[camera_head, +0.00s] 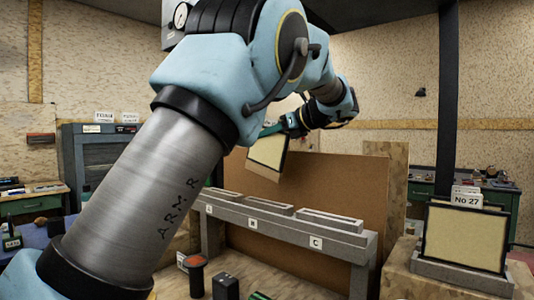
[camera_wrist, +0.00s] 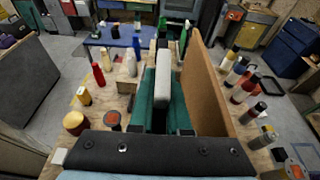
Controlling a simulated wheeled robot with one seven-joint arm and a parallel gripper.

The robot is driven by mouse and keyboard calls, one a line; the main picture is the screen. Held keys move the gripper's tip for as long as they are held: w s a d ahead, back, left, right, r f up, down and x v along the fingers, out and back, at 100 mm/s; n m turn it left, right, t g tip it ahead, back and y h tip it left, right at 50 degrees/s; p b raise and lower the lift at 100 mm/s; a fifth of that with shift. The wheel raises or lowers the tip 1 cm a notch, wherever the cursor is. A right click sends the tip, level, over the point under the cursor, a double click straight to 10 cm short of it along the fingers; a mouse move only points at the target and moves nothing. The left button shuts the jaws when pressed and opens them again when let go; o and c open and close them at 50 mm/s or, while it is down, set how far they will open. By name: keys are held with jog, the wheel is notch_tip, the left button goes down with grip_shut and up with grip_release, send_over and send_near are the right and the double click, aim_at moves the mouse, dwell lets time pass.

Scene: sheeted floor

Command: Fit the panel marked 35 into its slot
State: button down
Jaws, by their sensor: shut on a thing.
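My gripper (camera_head: 275,131) is shut on a cream panel with a dark edge (camera_head: 267,151), held slightly tilted above the grey rack (camera_head: 325,238). No number is readable on the panel's visible face. The rack has slot blocks marked A (camera_head: 224,195), B (camera_head: 267,208) and C (camera_head: 330,221); the panel is apart from them, nearest above A and B. In the wrist view the gripper's green fingers (camera_wrist: 160,117) show, with a pale grey bar between or beyond them; I cannot tell whether it is panel or rack.
A brown board (camera_head: 330,190) stands upright behind the rack. At right, a panel tagged No 27 (camera_head: 465,236) stands in a grey holder on a wooden block. Several bottles and cans (camera_wrist: 245,90) stand on both sides of the board. A dark post (camera_head: 447,100) rises at right.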

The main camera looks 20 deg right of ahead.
jog(key=shift+w+r+p, duration=0.1)
jog(key=shift+r+p, duration=0.3)
jog(key=shift+r, duration=0.2)
jog(key=shift+w+a+r+g+p, duration=0.15)
jog(key=shift+g+p, duration=0.15)
jog(key=shift+p, duration=0.4)
jog(key=shift+w+h+p, duration=0.15)
jog(key=shift+h+p, duration=0.15)
jog(key=shift+p, duration=0.55)
jog(key=shift+w+a+f+g+p, duration=0.1)
jog(key=shift+f+g+p, duration=0.3)
jog(key=shift+g+p, duration=0.55)
jog(key=shift+f+h+p, duration=0.3)
jog(key=shift+f+p, duration=0.25)
jog(key=shift+f, duration=0.05)
jog(key=shift+r+p, duration=0.1)
jog(key=shift+p, duration=0.45)
